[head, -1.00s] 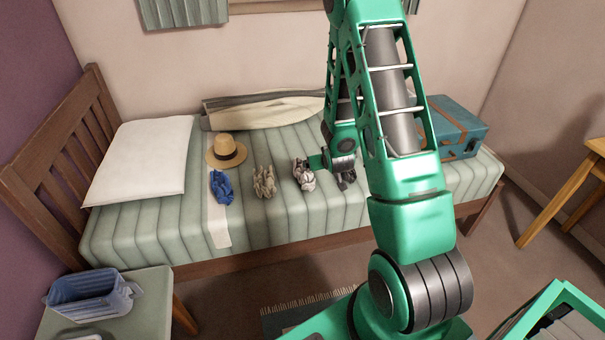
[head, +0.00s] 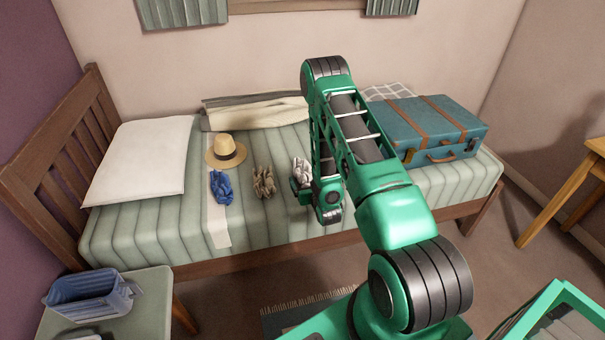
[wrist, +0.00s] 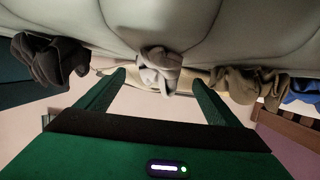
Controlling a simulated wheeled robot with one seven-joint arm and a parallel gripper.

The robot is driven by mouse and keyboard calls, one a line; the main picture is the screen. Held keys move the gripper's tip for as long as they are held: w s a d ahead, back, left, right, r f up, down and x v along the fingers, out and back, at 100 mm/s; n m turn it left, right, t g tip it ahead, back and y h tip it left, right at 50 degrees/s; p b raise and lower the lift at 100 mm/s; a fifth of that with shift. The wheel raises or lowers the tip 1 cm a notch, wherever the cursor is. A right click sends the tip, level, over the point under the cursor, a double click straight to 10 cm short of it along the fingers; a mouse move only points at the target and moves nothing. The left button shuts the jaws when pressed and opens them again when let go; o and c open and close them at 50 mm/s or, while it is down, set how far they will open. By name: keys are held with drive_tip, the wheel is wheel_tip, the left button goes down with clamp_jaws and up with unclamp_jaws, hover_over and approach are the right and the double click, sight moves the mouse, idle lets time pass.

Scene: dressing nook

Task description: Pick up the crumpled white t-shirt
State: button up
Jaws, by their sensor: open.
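The crumpled white t-shirt (head: 299,168) lies on the striped bed in the head view, partly hidden behind my arm. In the wrist view the white t-shirt (wrist: 160,60) hangs from the upper edge of an upside-down picture, centred between my fingers. My gripper (wrist: 158,77) is open and empty, its two green fingers spread to either side of the shirt's line. The shirt looks to be just past the fingertips; I cannot tell if they touch it. In the head view my gripper (head: 301,191) is low over the bed, at the shirt's near side.
A tan crumpled cloth (head: 264,182), a blue one (head: 221,187) and a straw hat (head: 226,151) lie left of the shirt. A dark crumpled cloth (wrist: 48,62) shows in the wrist view. A teal suitcase (head: 430,130) stands right; a blue basket (head: 88,294) sits front left.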

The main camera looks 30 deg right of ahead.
drive_tip(key=shift+d+x, duration=0.2)
drive_tip(key=shift+x, duration=3.2)
drive_tip(key=shift+f, duration=0.1)
drive_tip(key=c, duration=1.2)
